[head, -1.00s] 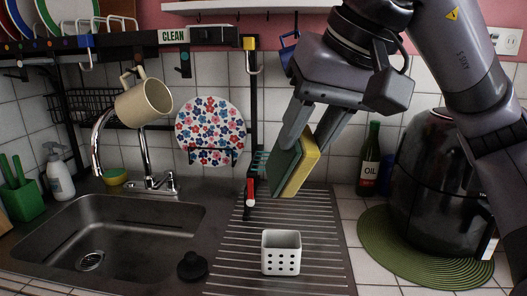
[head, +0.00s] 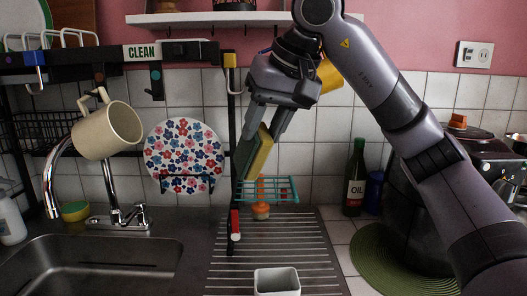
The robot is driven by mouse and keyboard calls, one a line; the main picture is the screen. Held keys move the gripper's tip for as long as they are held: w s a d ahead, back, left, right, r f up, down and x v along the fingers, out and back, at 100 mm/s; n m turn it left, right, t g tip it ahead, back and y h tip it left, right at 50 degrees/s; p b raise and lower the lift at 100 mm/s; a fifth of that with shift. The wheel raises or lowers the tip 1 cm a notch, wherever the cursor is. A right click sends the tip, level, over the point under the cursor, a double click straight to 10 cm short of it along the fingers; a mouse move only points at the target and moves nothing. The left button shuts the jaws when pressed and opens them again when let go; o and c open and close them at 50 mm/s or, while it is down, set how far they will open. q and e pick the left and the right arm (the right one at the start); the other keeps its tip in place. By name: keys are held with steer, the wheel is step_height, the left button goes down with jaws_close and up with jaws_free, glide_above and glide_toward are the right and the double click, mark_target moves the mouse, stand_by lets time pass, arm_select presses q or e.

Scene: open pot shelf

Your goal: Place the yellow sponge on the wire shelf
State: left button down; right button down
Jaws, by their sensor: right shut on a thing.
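My right gripper (head: 262,138) is shut on the yellow sponge (head: 262,153), which has a green scouring side on its left. The sponge is upright and slightly tilted. The teal wire shelf (head: 280,190) is fixed low beside the black upright. The sponge's lower edge overlaps the shelf's back left part in the picture; I cannot tell whether they touch. My left gripper is not in view.
Another yellow-green sponge (head: 75,211) lies behind the sink (head: 90,262). A beige mug (head: 108,132) hangs at left, near a flowered plate (head: 186,157). A white holder (head: 277,282) stands on the drainboard. An oil bottle (head: 355,180) stands right of the shelf.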

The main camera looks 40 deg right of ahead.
steer(key=w+d+p, duration=0.2)
steer(key=w+d, duration=0.3)
steer(key=w, duration=0.1)
step_height(320, 180, down, 7)
steer(key=w, duration=0.1)
steer(key=shift+d, duration=0.4)
steer(key=shift+f+b, duration=0.2)
steer(key=shift+b, duration=0.1)
steer(key=c, duration=0.7)
jaws_free()
steer(key=shift+r, duration=0.1)
